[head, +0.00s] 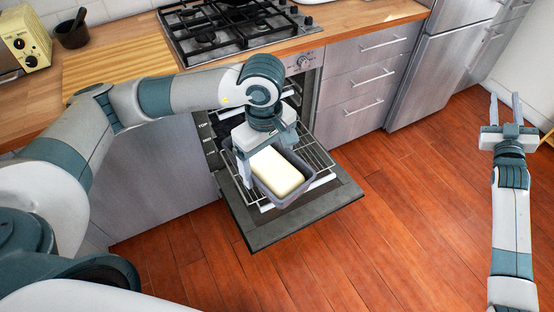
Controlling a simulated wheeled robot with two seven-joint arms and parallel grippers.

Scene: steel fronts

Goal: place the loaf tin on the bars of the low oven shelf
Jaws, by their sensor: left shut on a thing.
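A dark grey loaf tin (286,199) with a pale block of dough in it is at the open oven. My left gripper (253,170) is shut on the tin at its left end. The oven shelf (322,165), a wire rack with bars, is pulled out above the lowered oven door (285,230). The tin is over the rack's bars; whether it touches them I cannot tell. My arm and the tin hide much of the shelf and the oven's inside. My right gripper (506,115) is open and empty above the floor at the far right.
The counter (120,70) holds a gas hob (235,30), a dark mortar (71,34) and a cream toaster-like appliance (25,42). Steel drawers (365,80) stand right of the oven, then a fridge (435,75). The wooden floor (400,210) is clear.

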